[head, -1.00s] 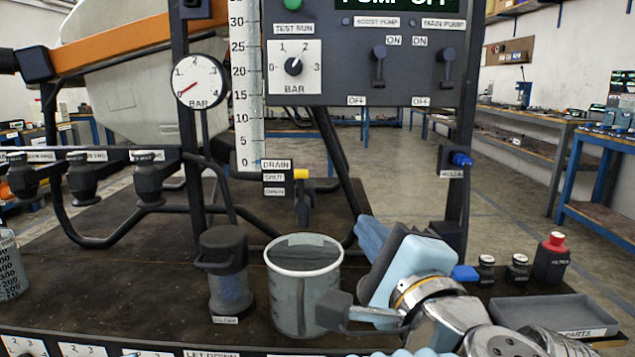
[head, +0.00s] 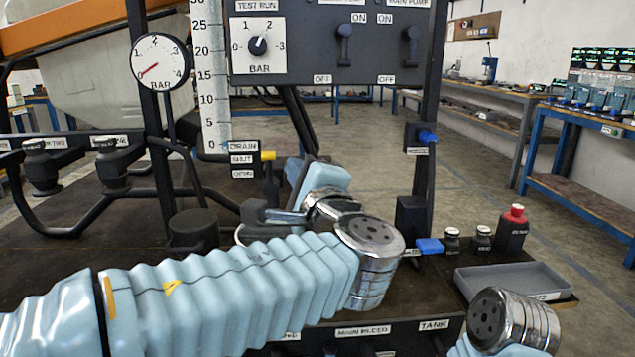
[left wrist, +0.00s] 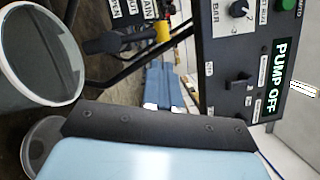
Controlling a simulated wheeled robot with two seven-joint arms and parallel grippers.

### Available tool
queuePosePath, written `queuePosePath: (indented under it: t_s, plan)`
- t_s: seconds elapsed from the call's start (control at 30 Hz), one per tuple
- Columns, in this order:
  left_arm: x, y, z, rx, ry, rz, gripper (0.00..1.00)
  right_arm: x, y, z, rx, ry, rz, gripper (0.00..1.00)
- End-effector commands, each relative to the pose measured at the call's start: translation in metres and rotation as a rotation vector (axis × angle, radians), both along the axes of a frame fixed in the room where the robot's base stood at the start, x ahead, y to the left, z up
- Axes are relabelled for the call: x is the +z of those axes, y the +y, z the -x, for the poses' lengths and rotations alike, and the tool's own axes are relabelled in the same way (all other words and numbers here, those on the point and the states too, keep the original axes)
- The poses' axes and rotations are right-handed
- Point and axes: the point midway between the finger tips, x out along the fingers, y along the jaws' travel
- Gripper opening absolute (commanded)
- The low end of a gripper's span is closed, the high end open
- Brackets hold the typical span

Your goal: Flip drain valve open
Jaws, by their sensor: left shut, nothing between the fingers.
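The drain valve (head: 269,172) stands behind my left gripper in the head view, a dark body with a short yellow lever on top. My right gripper is out of view.
A clear jug (left wrist: 40,50) stands near the valve; my left arm hides most of it in the head view. The dark filter cap (head: 193,229) is left of it. A grey parts tray (head: 512,281) and a red-capped bottle (head: 513,229) are at right. The panel (head: 330,45) hangs above.

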Motion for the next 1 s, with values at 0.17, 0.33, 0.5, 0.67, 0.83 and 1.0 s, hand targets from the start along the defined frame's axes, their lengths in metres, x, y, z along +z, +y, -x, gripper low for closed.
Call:
queuePosePath:
  t_s: [0.17, 0.33, 0.5, 0.67, 0.83, 1.0]
  plan:
    - [0.004, 0.011, -0.006, 0.000, 0.001, 0.000, 0.00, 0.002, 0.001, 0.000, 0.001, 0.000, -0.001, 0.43]
    - [0.005, 0.013, -0.007, -0.001, 0.001, -0.001, 0.00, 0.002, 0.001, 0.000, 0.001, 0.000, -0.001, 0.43]
    - [0.005, 0.013, -0.007, -0.001, 0.001, -0.001, 0.00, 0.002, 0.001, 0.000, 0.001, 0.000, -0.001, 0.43]
    - [0.004, 0.014, -0.007, 0.000, 0.000, 0.009, 0.00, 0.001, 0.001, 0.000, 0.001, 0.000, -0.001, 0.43]
    - [0.005, 0.016, -0.007, 0.000, 0.000, 0.047, 0.00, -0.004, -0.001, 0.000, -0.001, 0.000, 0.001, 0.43]
    - [0.006, 0.017, -0.007, 0.000, 0.001, 0.069, 0.00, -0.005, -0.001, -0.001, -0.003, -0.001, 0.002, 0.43]
